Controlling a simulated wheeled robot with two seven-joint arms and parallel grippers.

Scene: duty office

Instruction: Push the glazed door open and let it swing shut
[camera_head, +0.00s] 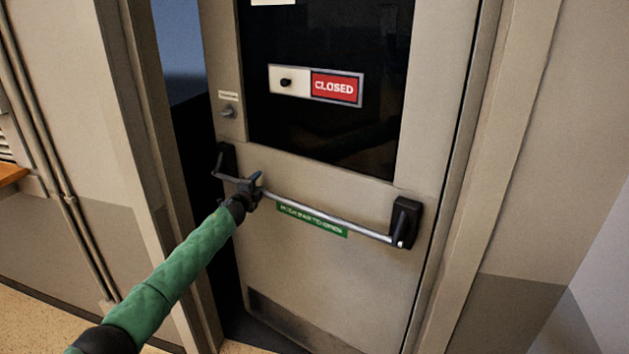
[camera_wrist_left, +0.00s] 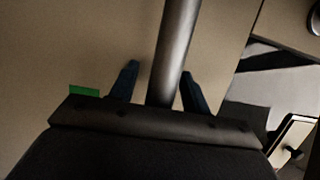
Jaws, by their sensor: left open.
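The glazed door (camera_head: 350,270) is cream with a dark glass pane (camera_head: 320,130), and it stands ajar. A dark gap (camera_head: 190,150) shows along its left edge, and the hinge side seems to be on the right. A metal push bar (camera_head: 330,220) crosses it between black end brackets. My left gripper (camera_head: 250,187) is at the bar's left part. In the left wrist view its open fingers (camera_wrist_left: 158,85) stand on either side of the bar (camera_wrist_left: 177,50); whether they touch it I cannot tell. My right gripper is not in view.
A sliding sign (camera_head: 316,86) on the glass reads CLOSED. A green label (camera_head: 312,219) sits below the bar. The door frame (camera_head: 150,150) stands close on the left, and a wall (camera_head: 540,200) is on the right. An orange-brown surface edge (camera_head: 12,174) shows at far left.

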